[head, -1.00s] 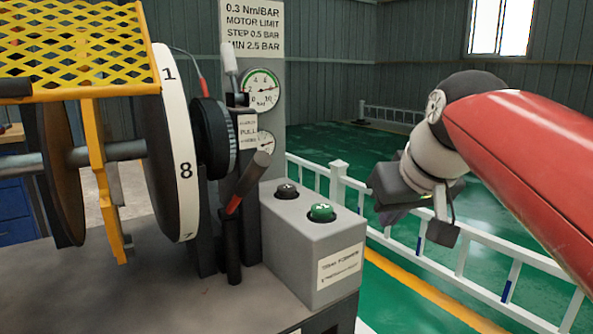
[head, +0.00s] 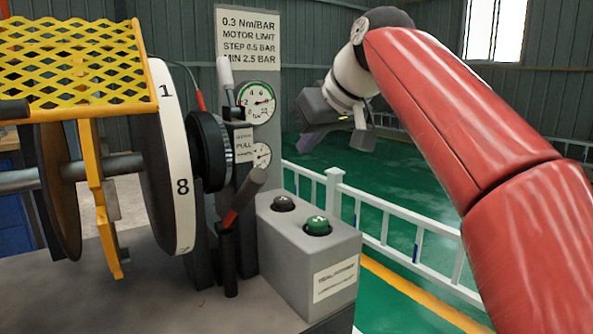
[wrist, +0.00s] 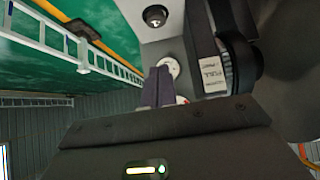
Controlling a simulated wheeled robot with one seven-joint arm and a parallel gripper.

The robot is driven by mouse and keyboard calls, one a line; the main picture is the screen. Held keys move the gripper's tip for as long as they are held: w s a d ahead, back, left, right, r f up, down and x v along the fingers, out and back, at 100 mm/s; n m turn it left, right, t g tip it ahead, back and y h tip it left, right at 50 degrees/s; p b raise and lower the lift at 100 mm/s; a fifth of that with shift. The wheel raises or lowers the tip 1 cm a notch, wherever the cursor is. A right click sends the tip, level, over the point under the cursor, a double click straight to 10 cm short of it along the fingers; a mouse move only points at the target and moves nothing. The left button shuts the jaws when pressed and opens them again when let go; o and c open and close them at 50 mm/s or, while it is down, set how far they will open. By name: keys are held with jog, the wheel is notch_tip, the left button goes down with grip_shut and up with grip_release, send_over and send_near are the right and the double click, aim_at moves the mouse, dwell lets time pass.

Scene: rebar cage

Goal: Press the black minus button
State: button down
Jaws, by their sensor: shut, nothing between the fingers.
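The black button (head: 283,203) sits in a dark collar on top of a grey control box (head: 300,257). Its white mark is too small to read surely as a minus. A green button (head: 318,224) with a white mark is in front of it, to the right. In the wrist view a dark button (wrist: 155,15), apparently the black one, shows at the top edge. My gripper (head: 299,138) hangs in the air above and behind the box, apart from both buttons. Its fingers (wrist: 158,72) are together and empty in the wrist view.
A panel with two gauges (head: 257,102) stands behind the box, close to my gripper. A red-banded lever (head: 240,205) and a numbered wheel (head: 172,165) with a yellow mesh guard (head: 75,65) are left. A white railing (head: 385,225) runs at right.

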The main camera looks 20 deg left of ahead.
jog(key=b, duration=0.1)
send_over(286, 200)
jog(key=s+d, duration=0.1)
notch_tip(286, 200, down, 6)
jog(key=shift+d+f, duration=0.1)
jog(key=shift+d, duration=0.05)
jog(key=f, duration=0.1)
jog(key=f+b, duration=0.1)
jog(key=shift+w+a+f, duration=0.2)
jog(key=shift+a+f, duration=0.1)
jog(key=shift+f, duration=0.1)
jog(key=shift+f+b, duration=0.5)
jog(key=shift+f, duration=0.35)
jog(key=shift+f+b, duration=0.45)
jog(key=shift+f, duration=0.6)
jog(key=shift+r, duration=0.1)
notch_tip(286, 200, up, 5)
jog(key=p, duration=0.5)
jog(key=shift+r, duration=0.1)
jog(key=v, duration=0.9)
jog(key=shift+s+d, duration=0.25)
jog(key=shift+d, duration=0.05)
